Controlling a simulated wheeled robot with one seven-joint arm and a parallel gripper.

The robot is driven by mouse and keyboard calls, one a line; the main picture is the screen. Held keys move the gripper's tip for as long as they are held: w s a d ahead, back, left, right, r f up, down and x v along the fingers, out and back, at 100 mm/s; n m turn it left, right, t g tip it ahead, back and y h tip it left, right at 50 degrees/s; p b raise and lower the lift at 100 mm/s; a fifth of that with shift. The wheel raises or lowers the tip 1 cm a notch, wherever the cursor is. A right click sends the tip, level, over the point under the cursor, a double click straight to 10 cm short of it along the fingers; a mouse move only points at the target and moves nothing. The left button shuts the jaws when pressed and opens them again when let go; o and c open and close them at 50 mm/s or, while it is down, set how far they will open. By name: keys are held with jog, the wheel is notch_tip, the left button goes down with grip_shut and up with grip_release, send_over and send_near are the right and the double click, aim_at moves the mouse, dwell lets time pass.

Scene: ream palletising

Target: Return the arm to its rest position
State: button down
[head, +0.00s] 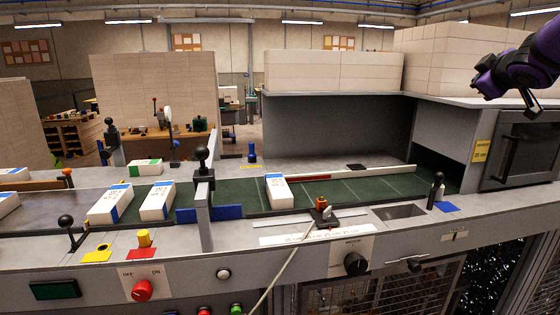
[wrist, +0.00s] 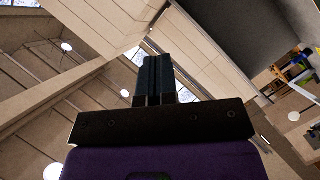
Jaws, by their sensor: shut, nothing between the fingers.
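My purple arm (head: 520,70) reaches in from the upper right of the head view, raised above the worktop and clear of everything. My gripper (head: 532,106) is at its dark end, in front of the tan upper panels and above the oven-like cabinet. In the wrist view the two dark fingers of my gripper (wrist: 153,78) lie side by side with no gap, and nothing is held. The wrist view looks tilted up at panels and ceiling lamps. A white ream with a blue band (head: 278,190) lies on the green belt, far below and left of my gripper.
More white reams (head: 157,200) lie on the belt at left, and a green-marked one (head: 145,167) lies behind. A post with a black knob (head: 203,200) and a blue bar stand across the belt. The dark cabinet (head: 522,152) is at right. The air around my gripper looks free.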

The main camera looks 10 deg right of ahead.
jog(key=s+a+f+m+g+y, duration=0.2)
jog(key=s+a+f, duration=0.3)
jog(key=s+a, duration=0.3)
jog(key=s+a+f+m+g+y, duration=0.1)
jog(key=s+a+f+m+g, duration=0.1)
jog(key=s+a+f, duration=0.3)
jog(key=s+a+f+m+g+y, duration=0.2)
jog(key=s+a+f+g, duration=0.2)
jog(key=s+a, duration=0.9)
jog(key=shift+a+f+g+y, duration=0.3)
jog(key=shift+a+f, duration=0.45)
